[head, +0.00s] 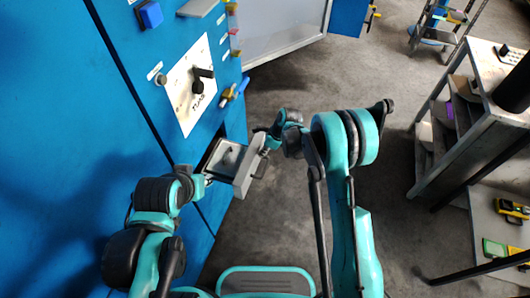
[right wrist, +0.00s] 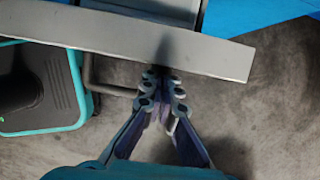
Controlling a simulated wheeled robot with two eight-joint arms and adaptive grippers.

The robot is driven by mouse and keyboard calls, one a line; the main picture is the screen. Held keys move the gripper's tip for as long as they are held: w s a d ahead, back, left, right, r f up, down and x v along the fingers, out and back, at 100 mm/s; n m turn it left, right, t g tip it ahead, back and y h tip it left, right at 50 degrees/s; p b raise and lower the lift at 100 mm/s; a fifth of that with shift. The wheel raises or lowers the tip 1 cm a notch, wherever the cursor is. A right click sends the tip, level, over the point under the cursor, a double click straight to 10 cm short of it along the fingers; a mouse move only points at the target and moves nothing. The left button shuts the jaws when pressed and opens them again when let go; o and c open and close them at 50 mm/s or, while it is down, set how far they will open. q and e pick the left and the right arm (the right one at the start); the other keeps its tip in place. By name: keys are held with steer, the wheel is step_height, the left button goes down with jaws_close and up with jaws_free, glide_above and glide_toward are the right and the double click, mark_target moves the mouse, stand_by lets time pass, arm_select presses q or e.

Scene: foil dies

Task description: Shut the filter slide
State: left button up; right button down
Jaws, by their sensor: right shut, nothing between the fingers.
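The filter slide (head: 228,158) is a grey drawer that stands out of the blue cabinet, open, with a thick grey front panel (head: 247,172). In the right wrist view the front panel (right wrist: 120,38) runs across the top, and a dark bar handle (right wrist: 110,91) shows beside my fingers. My right gripper (head: 268,143) is shut and empty at the outer side of the front panel, its fingertips (right wrist: 164,88) close to it; I cannot tell whether they touch. My left arm ends near the slide's left side; its gripper (head: 208,179) is mostly hidden.
The blue cabinet (head: 60,130) fills the left, with a white dial plate (head: 190,85) and black knob above the slide. An open cabinet door (head: 285,28) is at the back. A grey shelf unit (head: 470,110) stands at the right. The floor between is clear.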

steer(key=w+a, duration=0.1)
steer(key=a, duration=0.3)
steer(key=w+a, duration=0.2)
steer(key=a, duration=0.3)
steer(key=w+a, duration=0.1)
steer(key=a, duration=0.3)
steer(key=shift+w+a+b, duration=0.2)
steer(key=shift+a+b, duration=0.1)
